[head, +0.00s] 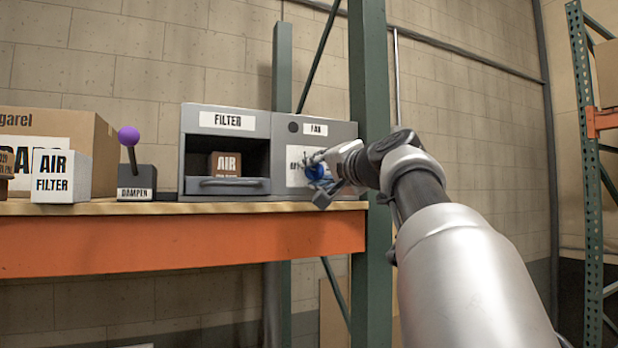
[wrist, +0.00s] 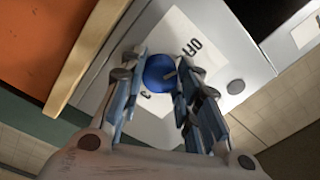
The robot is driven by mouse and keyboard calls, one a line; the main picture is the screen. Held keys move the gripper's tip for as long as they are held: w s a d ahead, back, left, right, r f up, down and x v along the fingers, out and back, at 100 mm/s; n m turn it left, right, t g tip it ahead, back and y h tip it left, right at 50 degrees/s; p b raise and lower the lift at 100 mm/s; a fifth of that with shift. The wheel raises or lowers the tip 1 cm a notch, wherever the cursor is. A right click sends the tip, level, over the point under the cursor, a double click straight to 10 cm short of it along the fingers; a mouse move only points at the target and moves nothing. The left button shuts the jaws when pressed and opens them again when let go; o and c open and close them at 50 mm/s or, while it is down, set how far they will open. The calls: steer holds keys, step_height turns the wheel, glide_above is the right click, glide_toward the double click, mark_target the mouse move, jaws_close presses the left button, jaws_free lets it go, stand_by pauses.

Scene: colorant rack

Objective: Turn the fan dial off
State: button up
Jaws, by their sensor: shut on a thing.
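The blue fan dial (head: 316,171) is on the front of the grey fan panel (head: 345,133), over a white label plate. My gripper (head: 319,178) is at the dial, its fingers on either side of it. In the wrist view the dial (wrist: 160,73) sits between the two fingers of my gripper (wrist: 163,80), which is shut on it. The other plate lettering is mostly hidden by the fingers.
Left of the panel is the filter box (head: 193,152) with a brown air filter (head: 226,164) inside. A damper lever with a purple knob (head: 129,136), a white air filter box (head: 62,177) and a cardboard box (head: 100,140) stand farther left. A green post (head: 369,80) rises beside the panel.

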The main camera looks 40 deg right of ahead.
steer(key=shift+f+n, duration=0.1)
steer(key=shift+n, duration=0.3)
steer(key=o, duration=1.1)
steer(key=shift+s, duration=0.15)
steer(key=shift+s+a, duration=0.1)
steer(key=shift+s, duration=0.2)
steer(key=v, duration=1.1)
steer(key=shift+s+a, duration=0.1)
